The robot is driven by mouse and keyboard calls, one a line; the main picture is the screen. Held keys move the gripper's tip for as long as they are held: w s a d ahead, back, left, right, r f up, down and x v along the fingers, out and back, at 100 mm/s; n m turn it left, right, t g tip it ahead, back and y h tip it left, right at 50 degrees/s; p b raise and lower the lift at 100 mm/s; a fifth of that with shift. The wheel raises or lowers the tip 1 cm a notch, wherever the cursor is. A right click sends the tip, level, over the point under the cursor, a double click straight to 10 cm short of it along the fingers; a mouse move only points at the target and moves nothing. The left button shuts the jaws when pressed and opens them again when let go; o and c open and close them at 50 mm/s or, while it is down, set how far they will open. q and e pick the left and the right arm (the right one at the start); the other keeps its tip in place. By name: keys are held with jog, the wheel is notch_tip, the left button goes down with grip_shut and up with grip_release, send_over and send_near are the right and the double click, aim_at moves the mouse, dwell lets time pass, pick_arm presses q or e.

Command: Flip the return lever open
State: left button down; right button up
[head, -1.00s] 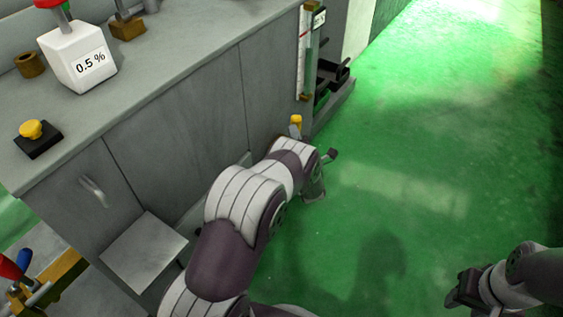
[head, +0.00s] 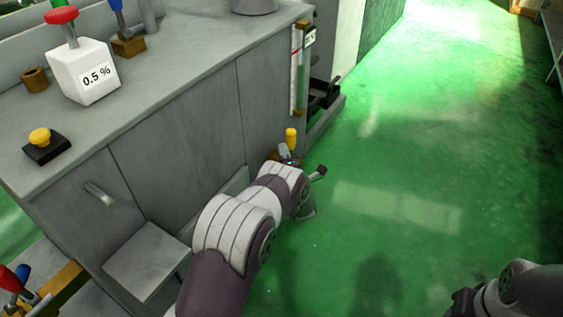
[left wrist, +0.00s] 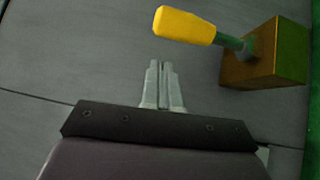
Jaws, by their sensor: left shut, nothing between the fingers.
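The return lever has a yellow handle (left wrist: 185,25) on a green shaft, which runs into a brass block (left wrist: 265,55) on the grey cabinet face. In the left wrist view the handle points left and slightly up. My left gripper (left wrist: 159,66) is shut and empty, its fingertips below and left of the yellow handle, with a visible gap in the picture. In the head view the yellow handle (head: 291,138) stands just beyond my left wrist, which hides most of the block and fingers. My right gripper (head: 462,302) is low at the right, dark and partly cut off.
The grey machine cabinet (head: 185,130) runs along the left. On its top are a white 0.5 % box (head: 82,75) and a yellow button (head: 39,136). A gauge (head: 300,70) stands at its far corner. The green floor (head: 400,180) to the right is clear.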

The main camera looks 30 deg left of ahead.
pick_arm(q)
jog(key=p+v, duration=0.5)
jog(key=v, duration=0.5)
jog(key=shift+s, duration=0.25)
